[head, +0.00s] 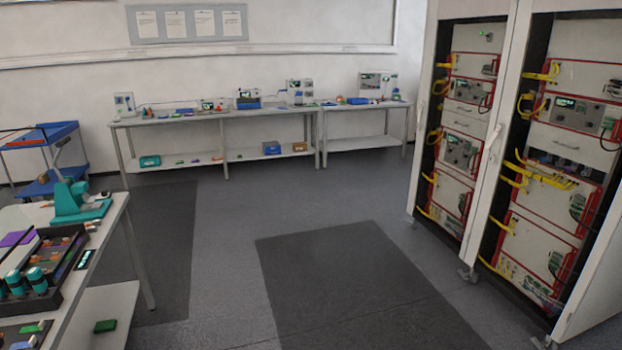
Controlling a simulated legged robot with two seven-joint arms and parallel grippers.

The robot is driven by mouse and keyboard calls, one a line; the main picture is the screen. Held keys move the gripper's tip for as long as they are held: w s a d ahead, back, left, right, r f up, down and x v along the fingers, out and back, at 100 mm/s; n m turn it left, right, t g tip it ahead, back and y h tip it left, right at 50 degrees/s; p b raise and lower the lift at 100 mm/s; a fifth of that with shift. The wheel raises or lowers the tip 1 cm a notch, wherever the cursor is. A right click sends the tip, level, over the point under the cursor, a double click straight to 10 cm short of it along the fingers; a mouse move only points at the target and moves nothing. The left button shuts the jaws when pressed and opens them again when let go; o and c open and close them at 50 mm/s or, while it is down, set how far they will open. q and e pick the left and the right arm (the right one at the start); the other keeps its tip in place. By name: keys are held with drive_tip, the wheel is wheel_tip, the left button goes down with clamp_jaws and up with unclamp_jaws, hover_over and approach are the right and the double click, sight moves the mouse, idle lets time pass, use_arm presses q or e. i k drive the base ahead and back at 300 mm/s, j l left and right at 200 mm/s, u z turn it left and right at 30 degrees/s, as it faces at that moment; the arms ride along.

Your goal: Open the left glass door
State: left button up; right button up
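A tall white cabinet (500,130) stands at the right with two bays of rack equipment side by side. The left bay (461,140) shows units with red edges and yellow cables behind a white frame. A light handle (492,138) sits on the white upright between the bays. I cannot make out the glass itself, or tell whether the left door is shut. The right bay (570,160) has similar units, and a white panel (603,265) stands at its right edge. Neither of my grippers is in view.
A bench (225,115) with instruments runs along the back wall. A nearer table (118,212) with a dark tray and teal items fills the lower left. A blue cart (45,138) stands behind it. The grey floor (345,275) in front of the cabinet is clear.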

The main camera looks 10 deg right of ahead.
sight(441, 10)
drive_tip(key=i+l+z, duration=0.15)
drive_tip(key=i+z, duration=0.15)
drive_tip(key=i, duration=1.1)
drive_tip(key=i+j+z, duration=0.25)
drive_tip(key=i, duration=1.15)
drive_tip(key=i+l, duration=0.1)
drive_tip(key=i, duration=2.75)
drive_tip(key=j+u, duration=0.05)
drive_tip(key=j, duration=0.05)
